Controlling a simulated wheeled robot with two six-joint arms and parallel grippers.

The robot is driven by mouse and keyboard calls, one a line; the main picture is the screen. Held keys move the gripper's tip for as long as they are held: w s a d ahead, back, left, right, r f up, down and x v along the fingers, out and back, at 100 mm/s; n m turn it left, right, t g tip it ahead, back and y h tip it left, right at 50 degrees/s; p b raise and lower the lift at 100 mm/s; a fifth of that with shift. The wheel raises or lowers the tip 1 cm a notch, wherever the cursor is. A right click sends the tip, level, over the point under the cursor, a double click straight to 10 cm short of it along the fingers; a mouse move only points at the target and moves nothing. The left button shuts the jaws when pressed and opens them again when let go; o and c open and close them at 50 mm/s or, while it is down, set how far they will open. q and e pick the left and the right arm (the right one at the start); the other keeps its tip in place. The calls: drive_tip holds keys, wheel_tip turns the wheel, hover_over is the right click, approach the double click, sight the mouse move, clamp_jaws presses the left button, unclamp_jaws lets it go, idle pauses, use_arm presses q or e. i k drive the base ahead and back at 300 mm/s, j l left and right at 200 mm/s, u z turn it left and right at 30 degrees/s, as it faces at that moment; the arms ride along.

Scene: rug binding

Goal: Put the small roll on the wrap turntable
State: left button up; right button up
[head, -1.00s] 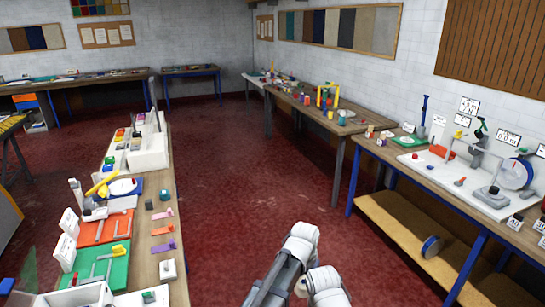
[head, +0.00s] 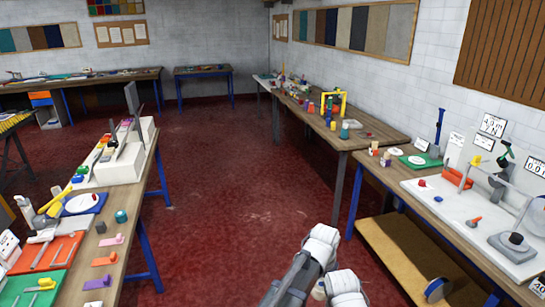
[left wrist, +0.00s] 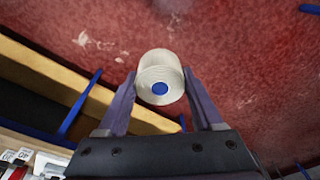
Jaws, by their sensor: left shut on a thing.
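The small roll (left wrist: 160,80) is white with a blue core end and sits between the fingers of my left gripper (left wrist: 158,92) in the left wrist view. The gripper is shut on it, and red floor lies beyond. A round white disc on a blue base (head: 83,204) lies on the left bench. Another white disc on a green board (head: 417,160) lies on the right bench. I cannot tell which is the wrap turntable.
The left bench (head: 128,252) holds orange and green boards and coloured clips. The right bench (head: 440,220) holds instruments and has a lower shelf (head: 400,262). A further bench (head: 360,138) stands behind it. Red floor (head: 225,200) is clear between the benches.

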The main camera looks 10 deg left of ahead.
sight(82, 202)
drive_tip(key=i+u, duration=0.4)
drive_tip(key=i, duration=0.35)
drive_tip(key=i+l+u, duration=0.15)
drive_tip(key=i+u, duration=0.25)
drive_tip(key=i, duration=0.3)
drive_tip(key=i+j+u, duration=0.1)
drive_tip(key=i+u, duration=0.3)
drive_tip(key=i, duration=0.15)
drive_tip(key=i+u, duration=0.4)
drive_tip(key=i+l+u, duration=0.4)
drive_tip(key=i, duration=0.2)
drive_tip(key=i+u, duration=0.4)
drive_tip(key=i+l+u, duration=0.25)
drive_tip(key=i+u, duration=0.15)
drive_tip(key=i, duration=0.2)
